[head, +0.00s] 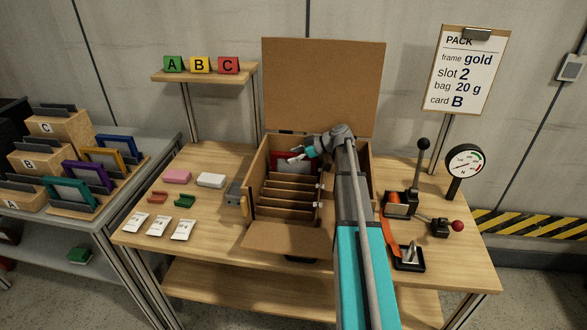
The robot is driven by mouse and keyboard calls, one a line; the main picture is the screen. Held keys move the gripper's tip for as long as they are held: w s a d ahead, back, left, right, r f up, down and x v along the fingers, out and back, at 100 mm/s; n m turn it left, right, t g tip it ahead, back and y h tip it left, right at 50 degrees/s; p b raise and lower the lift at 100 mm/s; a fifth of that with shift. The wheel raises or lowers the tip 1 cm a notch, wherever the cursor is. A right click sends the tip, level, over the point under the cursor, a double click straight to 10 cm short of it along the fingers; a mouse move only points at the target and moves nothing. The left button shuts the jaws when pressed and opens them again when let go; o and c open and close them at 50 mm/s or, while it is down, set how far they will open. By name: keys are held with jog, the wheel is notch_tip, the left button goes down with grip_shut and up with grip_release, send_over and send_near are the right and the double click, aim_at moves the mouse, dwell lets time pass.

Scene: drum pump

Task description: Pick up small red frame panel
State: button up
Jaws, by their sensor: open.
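A small red frame panel (282,167) shows in the rear part of the open wooden box (258,190), behind several wooden dividers. My gripper (291,157) is over the rear of the box, at the panel's upper edge, and is open. Its fingers partly cover the panel. I cannot tell whether they touch it.
The box's back lid (323,85) stands upright and its front flap (290,239) is folded down. Bags, pink and white blocks (211,180) and red and green pieces lie left. A lever press (400,203) and gauge (465,162) stand right. Coloured frames (69,193) stand on the left table.

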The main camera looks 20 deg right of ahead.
grip_shut()
dwell(0.4)
jog(key=shift+r, duration=0.1)
notch_tip(320, 180, up, 10)
jog(key=p, duration=1)
dwell(0.9)
